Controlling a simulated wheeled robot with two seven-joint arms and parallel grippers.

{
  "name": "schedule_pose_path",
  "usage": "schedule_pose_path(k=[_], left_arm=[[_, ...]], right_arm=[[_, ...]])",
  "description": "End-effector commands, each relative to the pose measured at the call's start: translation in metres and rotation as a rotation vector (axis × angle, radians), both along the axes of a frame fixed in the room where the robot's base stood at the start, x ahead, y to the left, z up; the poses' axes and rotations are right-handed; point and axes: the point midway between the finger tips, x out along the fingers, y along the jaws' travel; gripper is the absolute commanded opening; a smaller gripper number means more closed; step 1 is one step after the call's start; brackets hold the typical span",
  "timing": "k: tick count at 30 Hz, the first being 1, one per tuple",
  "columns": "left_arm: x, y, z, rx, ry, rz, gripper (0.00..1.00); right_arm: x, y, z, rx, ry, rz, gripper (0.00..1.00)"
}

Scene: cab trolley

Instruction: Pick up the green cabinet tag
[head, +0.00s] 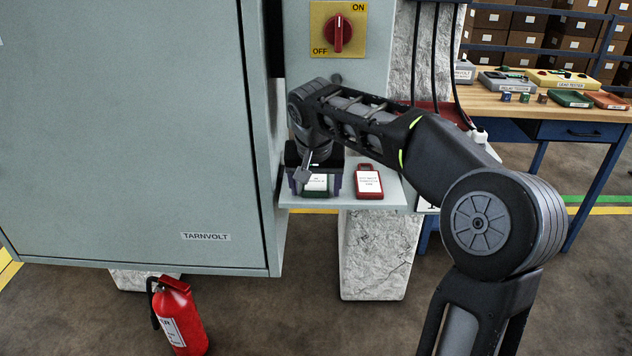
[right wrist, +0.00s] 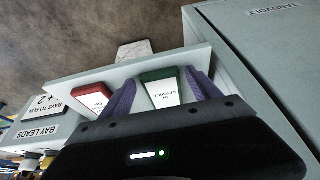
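The green cabinet tag (head: 315,186) lies on the small grey shelf beside the cabinet, partly hidden by my right gripper. It has a white label, which also shows in the right wrist view (right wrist: 162,92). My right gripper (head: 314,184) is over the tag. In the right wrist view, its two purple fingers (right wrist: 161,79) stand on either side of the tag, apart, with a narrow gap beside it. The tag appears to rest on the shelf still. My left gripper is not in view.
A red tag (head: 369,183) lies on the shelf (head: 390,201) just right of the green one. The grey cabinet (head: 120,130) stands close on the left. A red rotary switch (head: 338,34) is above. A fire extinguisher (head: 180,318) stands on the floor. A workbench (head: 500,106) is at the right.

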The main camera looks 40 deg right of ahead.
Motion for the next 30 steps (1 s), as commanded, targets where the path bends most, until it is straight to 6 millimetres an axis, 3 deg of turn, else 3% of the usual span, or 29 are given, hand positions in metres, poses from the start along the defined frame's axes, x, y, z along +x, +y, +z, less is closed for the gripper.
schedule_pose_path(k=[22,30], left_arm=[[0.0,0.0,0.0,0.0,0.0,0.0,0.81],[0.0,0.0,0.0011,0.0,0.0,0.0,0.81]], right_arm=[[0.0,0.0,0.0002,0.0,0.0,0.0,0.1],[0.0004,0.0001,0.0055,-0.001,-0.001,0.0,0.08]])
